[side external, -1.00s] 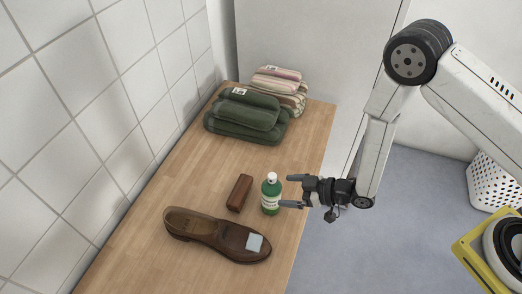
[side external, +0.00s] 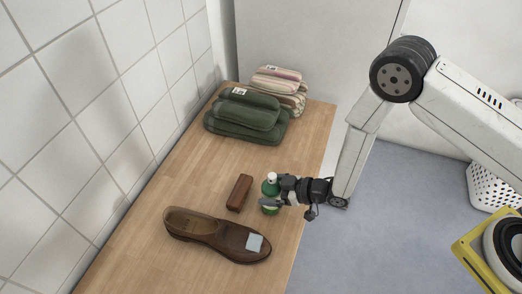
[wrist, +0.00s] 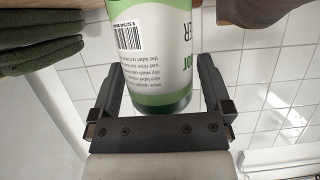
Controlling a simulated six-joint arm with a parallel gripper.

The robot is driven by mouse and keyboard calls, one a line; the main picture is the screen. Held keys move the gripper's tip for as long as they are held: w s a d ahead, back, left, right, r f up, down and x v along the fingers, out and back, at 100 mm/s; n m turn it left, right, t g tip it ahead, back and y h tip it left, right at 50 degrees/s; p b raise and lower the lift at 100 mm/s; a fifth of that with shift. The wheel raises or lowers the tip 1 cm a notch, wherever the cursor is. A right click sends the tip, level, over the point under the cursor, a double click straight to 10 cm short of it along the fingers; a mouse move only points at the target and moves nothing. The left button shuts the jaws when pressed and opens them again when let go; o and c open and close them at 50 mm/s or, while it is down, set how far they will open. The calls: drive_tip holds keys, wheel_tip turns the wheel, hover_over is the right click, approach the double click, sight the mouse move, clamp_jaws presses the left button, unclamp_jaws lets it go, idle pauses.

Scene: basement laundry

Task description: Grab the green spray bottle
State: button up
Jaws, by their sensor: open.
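The green spray bottle (side external: 270,188) with a white cap and white label stands upright on the wooden counter. My gripper (side external: 270,192) is open, with its fingers on either side of the bottle; the near finger hides part of it in the side view. In the wrist view the bottle (wrist: 152,60) fills the space between the two fingers (wrist: 160,90), its barcode label facing the camera. A narrow gap shows beside the bottle at each finger there.
A brown block (side external: 239,193) lies just left of the bottle. A brown shoe (side external: 215,234) with a pale tag lies in front of it. Folded green towels (side external: 245,118) and striped towels (side external: 290,92) lie at the back. The counter's right edge is close to the bottle.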

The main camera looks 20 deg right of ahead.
sight(272, 175)
idle(0.4)
clamp_jaws()
drive_tip(key=shift+r, duration=0.15)
drive_tip(key=shift+r, duration=4.9)
